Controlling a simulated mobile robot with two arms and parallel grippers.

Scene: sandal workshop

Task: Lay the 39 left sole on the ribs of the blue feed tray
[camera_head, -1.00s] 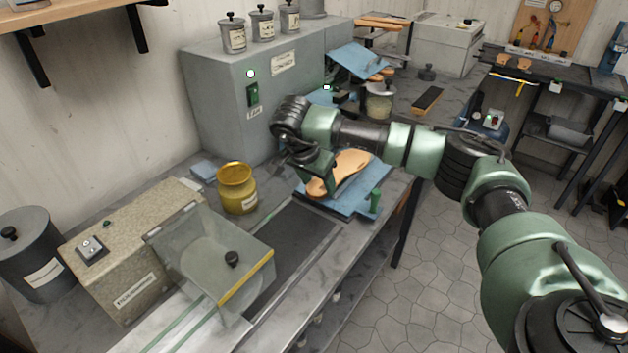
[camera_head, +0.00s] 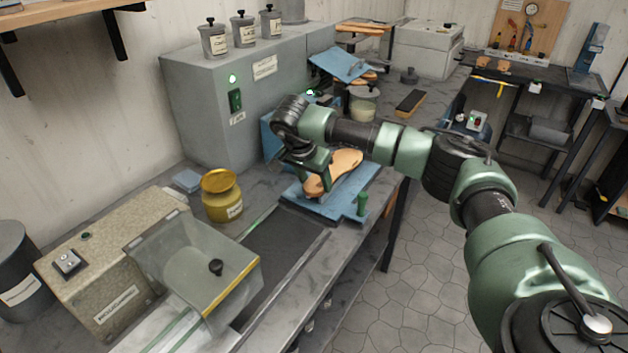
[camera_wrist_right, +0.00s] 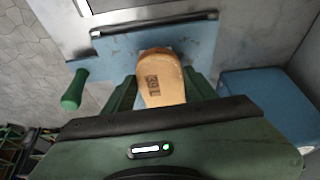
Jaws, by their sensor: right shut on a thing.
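The tan sole (camera_head: 345,163) is in my right gripper (camera_head: 317,178), which is shut on it near its heel end. In the right wrist view the sole (camera_wrist_right: 160,75) lies between the two green fingers (camera_wrist_right: 160,92), with a dark size mark that is hard to read. The blue feed tray (camera_head: 335,207) is directly beneath the sole; it also shows in the right wrist view (camera_wrist_right: 200,42). I cannot tell whether the sole touches it. The tray's ribs are hidden or too small to make out. My left gripper is not in view.
A green handle (camera_head: 362,203) stands up at the tray's near right corner. A yellow jar (camera_head: 222,197) and a dark belt (camera_head: 285,245) lie to the left. The grey cabinet (camera_head: 225,105) rises behind.

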